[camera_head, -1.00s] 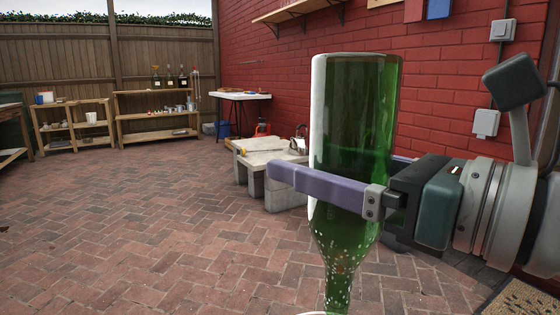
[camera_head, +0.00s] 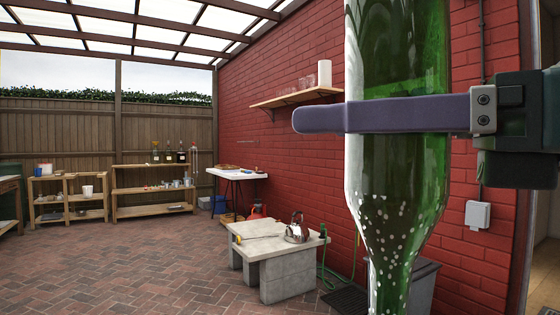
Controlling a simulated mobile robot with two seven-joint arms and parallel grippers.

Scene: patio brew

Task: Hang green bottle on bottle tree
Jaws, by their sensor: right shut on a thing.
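The green bottle (camera_head: 392,185) is upside down at the right of the head view, close to the camera. Its base is cut off by the top edge and its neck by the bottom edge. Water drops or bubbles show on its lower half. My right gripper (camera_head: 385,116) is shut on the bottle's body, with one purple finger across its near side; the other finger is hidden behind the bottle. My left gripper is not in view. I cannot make out a bottle tree in this view.
A concrete block table (camera_head: 275,245) with a kettle (camera_head: 297,228) stands behind the bottle. A white-topped table (camera_head: 237,173) and wooden shelves (camera_head: 153,190) stand farther back. A wall shelf (camera_head: 294,98) is on the red brick wall. The brick floor at left is clear.

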